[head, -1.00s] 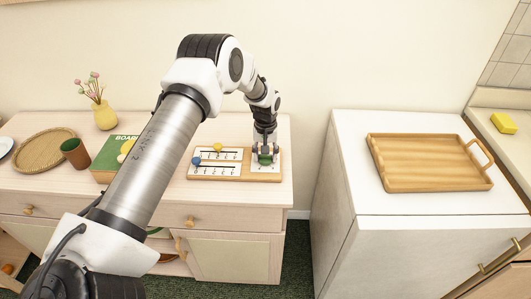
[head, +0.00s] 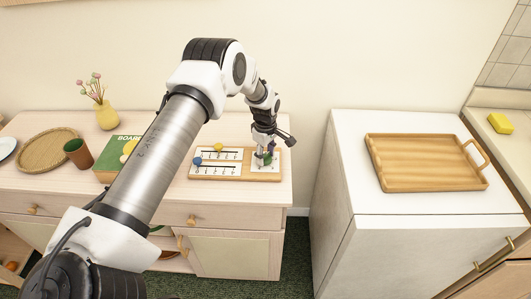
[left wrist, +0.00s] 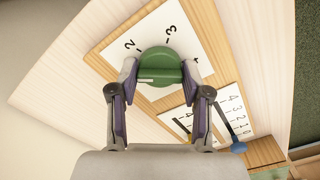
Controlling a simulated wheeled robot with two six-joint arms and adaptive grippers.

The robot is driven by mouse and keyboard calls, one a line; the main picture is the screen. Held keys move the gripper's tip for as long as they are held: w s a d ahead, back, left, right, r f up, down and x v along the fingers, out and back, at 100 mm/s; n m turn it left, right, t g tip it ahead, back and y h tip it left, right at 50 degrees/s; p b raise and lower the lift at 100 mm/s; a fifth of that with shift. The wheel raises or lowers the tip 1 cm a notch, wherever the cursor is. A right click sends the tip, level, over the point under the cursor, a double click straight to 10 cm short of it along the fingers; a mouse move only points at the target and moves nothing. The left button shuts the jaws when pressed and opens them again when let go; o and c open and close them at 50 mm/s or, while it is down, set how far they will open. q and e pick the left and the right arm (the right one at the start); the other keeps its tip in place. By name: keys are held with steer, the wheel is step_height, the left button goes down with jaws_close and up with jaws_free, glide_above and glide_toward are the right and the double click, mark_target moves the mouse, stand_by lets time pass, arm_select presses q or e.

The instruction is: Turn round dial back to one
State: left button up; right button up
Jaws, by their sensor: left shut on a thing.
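The green round dial (left wrist: 161,60) sits on a white numbered plate (left wrist: 125,42) of the wooden board (head: 235,178). In the left wrist view 2 and 3 show beyond the dial, and a partly covered 4 is by the right finger; 1 is not visible. A pale line marks the dial's raised bar. My left gripper (left wrist: 160,80) is shut on the dial, one finger at each side. In the head view my left gripper (head: 265,155) largely covers the dial. My right gripper is not in view.
The board also has a yellow slider knob (head: 218,147) and a blue one (head: 197,160). A wooden tray (head: 377,176) lies on the white cabinet at right.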

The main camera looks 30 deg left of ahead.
arm_select(q)
steer(key=n, duration=0.2)
steer(key=n+p, duration=0.1)
steer(key=shift+s+f+n, duration=0.1)
steer(key=shift+s+n, duration=0.1)
steer(key=shift+n, duration=0.2)
steer(key=shift+n+p, duration=0.3)
steer(key=shift+n, duration=1.5)
steer(key=shift+f, duration=0.1)
steer(key=o, duration=1.2)
steer(key=shift+w, duration=0.1)
